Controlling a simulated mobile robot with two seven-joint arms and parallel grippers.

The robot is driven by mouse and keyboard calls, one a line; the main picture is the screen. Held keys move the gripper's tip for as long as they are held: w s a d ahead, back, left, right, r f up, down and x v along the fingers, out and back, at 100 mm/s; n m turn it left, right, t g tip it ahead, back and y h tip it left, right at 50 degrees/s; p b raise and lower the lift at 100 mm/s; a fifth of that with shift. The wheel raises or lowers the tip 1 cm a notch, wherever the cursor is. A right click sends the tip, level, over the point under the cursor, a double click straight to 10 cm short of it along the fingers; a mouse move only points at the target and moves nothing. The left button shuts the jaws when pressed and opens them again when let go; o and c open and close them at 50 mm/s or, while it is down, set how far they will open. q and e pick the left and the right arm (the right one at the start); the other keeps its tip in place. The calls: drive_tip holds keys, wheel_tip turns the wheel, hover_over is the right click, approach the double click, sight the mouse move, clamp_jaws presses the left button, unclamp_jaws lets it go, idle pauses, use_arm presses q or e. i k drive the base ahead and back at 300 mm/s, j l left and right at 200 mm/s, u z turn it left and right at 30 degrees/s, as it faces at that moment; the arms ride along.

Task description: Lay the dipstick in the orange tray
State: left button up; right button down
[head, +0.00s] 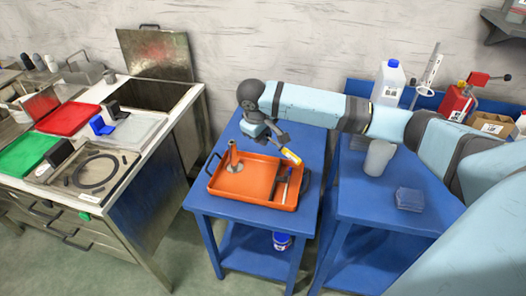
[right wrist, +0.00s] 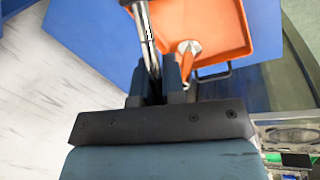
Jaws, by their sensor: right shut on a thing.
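The orange tray (head: 228,189) sits on a blue table; it also shows in the right wrist view (right wrist: 233,20). My right gripper (head: 281,142) is over the tray's far right part. It is shut on a thin silvery rod, which I take as the dipstick (right wrist: 145,35); the rod reaches out from between the fingers (right wrist: 168,80). In the head view a yellow-and-white part (head: 291,155) shows just beyond the gripper. The rod's far end is cut off in the wrist view, and I cannot tell whether it touches the tray. My left gripper is not in view.
An orange funnel-like piece (head: 233,158) stands in the tray's left part, close to the gripper in the wrist view. A second blue table at the right holds a grey cup (head: 379,157) and a blue-grey stack (head: 409,199). A steel counter stands left.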

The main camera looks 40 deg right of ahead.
sight(237, 183)
drive_tip(key=i+j+z, duration=0.15)
drive_tip(key=j, duration=0.15)
drive_tip(key=i+j+z, duration=0.3)
drive_tip(key=j, duration=0.3)
drive_tip(key=j+z, duration=0.15)
drive_tip(key=j, duration=0.15)
drive_tip(key=i, duration=0.05)
